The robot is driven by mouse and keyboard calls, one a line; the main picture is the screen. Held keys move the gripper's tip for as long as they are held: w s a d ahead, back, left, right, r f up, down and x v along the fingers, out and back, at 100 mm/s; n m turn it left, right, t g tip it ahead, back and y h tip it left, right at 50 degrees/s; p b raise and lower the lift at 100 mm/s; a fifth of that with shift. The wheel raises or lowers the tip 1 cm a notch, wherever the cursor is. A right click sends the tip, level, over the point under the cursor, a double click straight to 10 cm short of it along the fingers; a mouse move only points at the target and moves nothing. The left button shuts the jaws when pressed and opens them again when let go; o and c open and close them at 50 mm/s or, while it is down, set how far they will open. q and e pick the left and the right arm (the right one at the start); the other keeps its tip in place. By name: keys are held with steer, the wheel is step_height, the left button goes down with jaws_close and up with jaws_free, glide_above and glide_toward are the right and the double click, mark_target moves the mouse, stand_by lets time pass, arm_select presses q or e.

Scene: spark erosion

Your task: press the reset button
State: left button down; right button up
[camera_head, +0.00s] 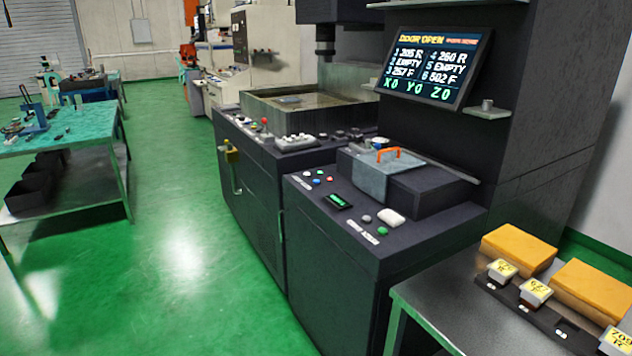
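The control console (330,235) of the dark machine stands in the middle of the view. The labels are too small to read, so I cannot tell which is the reset button. Neither of my grippers is in view.
A screen (432,66) above the console reads "DOOR OPEN". A box with a grey lid (383,176) and orange handle sits behind the buttons. A metal table (440,310) with yellow blocks stands at the right. Green floor (190,270) is clear at the left.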

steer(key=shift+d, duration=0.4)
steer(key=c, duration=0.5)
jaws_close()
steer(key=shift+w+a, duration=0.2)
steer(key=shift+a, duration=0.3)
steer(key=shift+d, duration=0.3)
